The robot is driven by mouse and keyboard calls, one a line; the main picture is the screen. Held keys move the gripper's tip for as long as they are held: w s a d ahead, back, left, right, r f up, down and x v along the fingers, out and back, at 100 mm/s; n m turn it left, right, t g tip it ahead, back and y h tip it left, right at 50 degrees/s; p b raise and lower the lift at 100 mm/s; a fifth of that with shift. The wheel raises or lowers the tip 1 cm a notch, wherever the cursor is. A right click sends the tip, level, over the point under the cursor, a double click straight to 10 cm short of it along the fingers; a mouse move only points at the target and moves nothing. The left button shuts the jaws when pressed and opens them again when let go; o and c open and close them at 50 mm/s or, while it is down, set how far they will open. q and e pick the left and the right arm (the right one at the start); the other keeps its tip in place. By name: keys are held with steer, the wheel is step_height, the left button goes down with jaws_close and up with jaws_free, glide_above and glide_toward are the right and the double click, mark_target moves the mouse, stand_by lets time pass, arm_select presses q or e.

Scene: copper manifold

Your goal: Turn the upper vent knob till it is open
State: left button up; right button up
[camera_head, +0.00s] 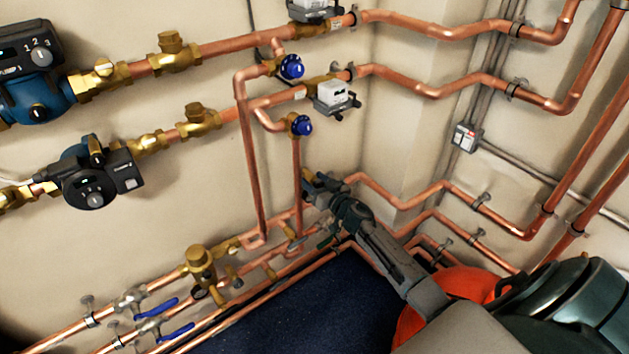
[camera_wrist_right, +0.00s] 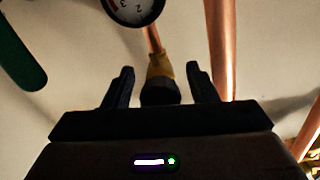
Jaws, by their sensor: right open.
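My right gripper (camera_head: 318,184) reaches in from the lower right in the head view, close to the pipework near the corner. In the right wrist view the gripper (camera_wrist_right: 160,82) is open, with one finger on each side of a dark round knob (camera_wrist_right: 160,93). This knob sits on a brass fitting (camera_wrist_right: 160,66) at the end of a copper pipe. Gaps show between knob and fingers. In the head view this knob is hidden or too small to tell, and I cannot tell if it is the upper vent knob. My left gripper is out of view.
A round gauge (camera_wrist_right: 134,8) and a green lever (camera_wrist_right: 22,50) are close by. A thick copper pipe (camera_wrist_right: 221,50) runs right of the fingers. Two blue knobs (camera_head: 291,67) (camera_head: 302,125) and a black pump (camera_head: 97,175) are on the left wall. Dark blue floor (camera_head: 290,310) lies below.

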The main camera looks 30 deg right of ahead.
steer(key=c, duration=1)
